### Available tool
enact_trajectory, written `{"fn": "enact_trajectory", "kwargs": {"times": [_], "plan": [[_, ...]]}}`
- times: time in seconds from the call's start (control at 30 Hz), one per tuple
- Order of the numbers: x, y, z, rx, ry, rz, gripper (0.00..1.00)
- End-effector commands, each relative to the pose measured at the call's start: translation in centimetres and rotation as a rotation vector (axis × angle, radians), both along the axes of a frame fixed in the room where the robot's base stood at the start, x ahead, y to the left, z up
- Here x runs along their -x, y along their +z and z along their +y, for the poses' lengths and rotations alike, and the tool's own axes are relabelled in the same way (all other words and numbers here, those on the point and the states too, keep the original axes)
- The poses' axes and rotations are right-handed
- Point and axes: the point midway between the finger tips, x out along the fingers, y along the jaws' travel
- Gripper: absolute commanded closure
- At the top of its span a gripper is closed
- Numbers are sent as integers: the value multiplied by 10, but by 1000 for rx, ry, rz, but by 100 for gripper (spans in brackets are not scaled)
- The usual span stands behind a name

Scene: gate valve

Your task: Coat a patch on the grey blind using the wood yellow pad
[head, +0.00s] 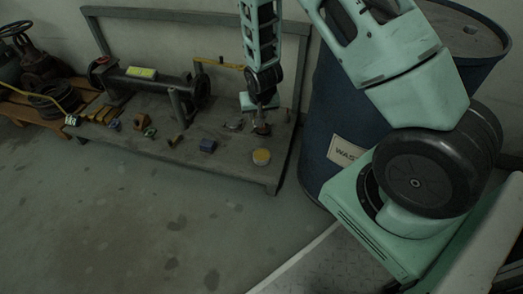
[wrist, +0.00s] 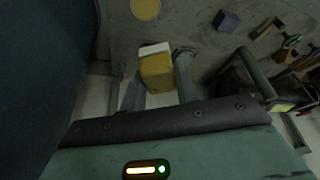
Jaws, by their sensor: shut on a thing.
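The wood yellow pad (wrist: 157,72), a yellow block with a white strip along its far edge, sits between the two fingers of my gripper (wrist: 159,84) in the wrist view. The fingers are shut on it. In the head view my gripper (head: 262,113) points down over the right part of the workbench, and the pad is too small and dark there to make out well. A small greyish piece (head: 235,126) lies on the bench just left of my gripper. I cannot tell for sure whether it is the grey blind.
The grey bench (head: 222,168) also bears a round yellow disc (head: 261,157) near its front edge, a blue block (head: 208,145), several small items and a dark flanged pipe (head: 150,84). A blue waste drum (head: 335,120) stands close on the right. The floor in front is clear.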

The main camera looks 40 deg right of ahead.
Motion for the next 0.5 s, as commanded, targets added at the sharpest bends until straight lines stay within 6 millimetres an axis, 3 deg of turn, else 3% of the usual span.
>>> {"fn": "enact_trajectory", "kwargs": {"times": [0.03,0.2,0.33,0.5], "plan": [[-2,-38,-4,2,-25,1,88],[-10,-94,-16,7,-102,-4,88],[-13,-120,-22,10,-140,-8,88],[-14,-132,-25,12,-163,-9,88]]}}
